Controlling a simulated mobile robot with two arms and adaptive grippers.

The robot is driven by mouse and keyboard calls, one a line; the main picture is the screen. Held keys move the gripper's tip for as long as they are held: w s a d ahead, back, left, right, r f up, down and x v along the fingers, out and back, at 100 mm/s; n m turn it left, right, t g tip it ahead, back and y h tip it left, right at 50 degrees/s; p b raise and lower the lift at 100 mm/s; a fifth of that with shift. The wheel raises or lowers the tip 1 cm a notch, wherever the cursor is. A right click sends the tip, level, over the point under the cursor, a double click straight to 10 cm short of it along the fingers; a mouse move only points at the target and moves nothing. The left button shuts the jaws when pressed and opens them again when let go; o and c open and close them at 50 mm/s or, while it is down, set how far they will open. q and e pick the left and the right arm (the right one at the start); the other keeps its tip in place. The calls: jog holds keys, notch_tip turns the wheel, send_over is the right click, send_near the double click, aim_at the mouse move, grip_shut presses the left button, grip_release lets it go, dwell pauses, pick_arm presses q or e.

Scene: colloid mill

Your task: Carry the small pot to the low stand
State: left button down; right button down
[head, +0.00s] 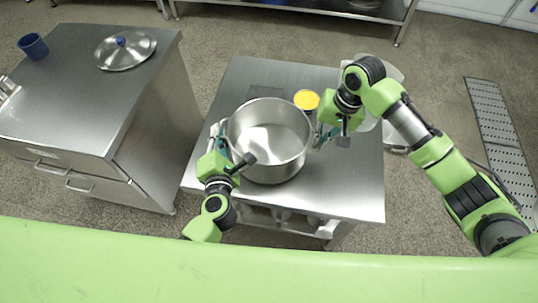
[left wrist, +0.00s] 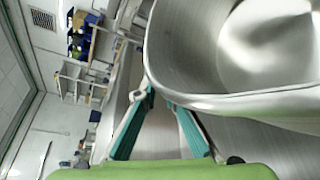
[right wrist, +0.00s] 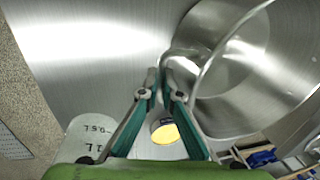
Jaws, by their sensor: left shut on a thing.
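The small pot (head: 268,135) is a wide steel pot with two side handles, over the middle of a steel table (head: 345,195); I cannot tell whether it touches the top. It also shows in the left wrist view (left wrist: 225,50) and the right wrist view (right wrist: 235,95). My left gripper (head: 222,142) is shut on its left handle. My right gripper (head: 322,135) is at its right handle, with the fingertips close together (right wrist: 158,78) beside the handle; its grip is unclear. I cannot tell which surface is the low stand.
A yellow-topped can (head: 306,99) stands close behind the pot. A white graduated container (right wrist: 90,133) is near my right gripper. A cabinet (head: 75,110) at left bears a steel lid (head: 125,52) and a blue cup (head: 33,46). A perforated floor strip (head: 497,125) lies at right.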

pick_arm(q)
jog(key=shift+d+f+b, duration=0.25)
jog(key=shift+f+b, duration=0.15)
jog(key=shift+f, duration=0.1)
pick_arm(e)
jog(key=shift+w+a+f, duration=0.1)
jog(key=shift+a+f, duration=0.05)
jog(key=shift+f, duration=0.35)
pick_arm(q)
jog(key=c, duration=2.1)
grip_release()
jog(key=shift+c, duration=0.2)
pick_arm(e)
jog(key=c, duration=2.2)
grip_release()
jog(key=shift+c, duration=0.2)
pick_arm(q)
jog(key=shift+a, duration=0.1)
jog(key=v, duration=1.2)
pick_arm(e)
notch_tip(320, 180, up, 12)
jog(key=d, duration=0.2)
jog(key=shift+s+d, duration=0.25)
jog(key=shift+d, duration=0.05)
pick_arm(q)
jog(key=shift+s+a, duration=0.1)
pick_arm(e)
jog(key=shift+f, duration=0.15)
